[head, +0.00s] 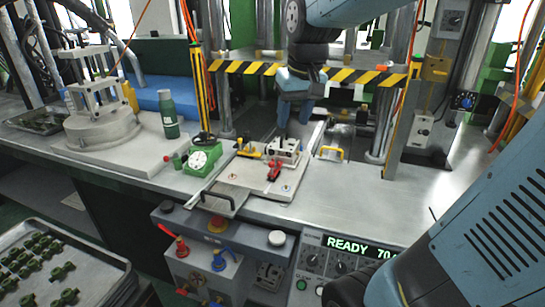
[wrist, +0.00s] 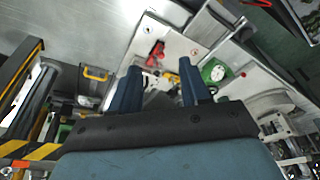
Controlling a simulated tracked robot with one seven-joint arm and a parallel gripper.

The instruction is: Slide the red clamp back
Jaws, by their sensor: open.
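The red clamp (head: 273,170) sits on the pale fixture plate (head: 237,172) on the bench, just in front of a small metal block (head: 285,150). In the wrist view the red clamp (wrist: 157,50) lies beyond my fingertips, a little left of the middle of the gap. My gripper (head: 292,131) is above and behind the block in the head view, pointing down, apart from the clamp. In the wrist view my gripper (wrist: 158,78) has its two blue fingers spread with nothing held between them. The fingers and gripper body hide part of the block.
A yellow clamp (head: 249,153) is on the plate's left side. A green dial gauge (head: 203,158) and a green bottle (head: 168,115) stand left. A yellow handle (head: 331,153) is right. A striped yellow-black bar (head: 338,75) crosses behind. The right bench top is clear.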

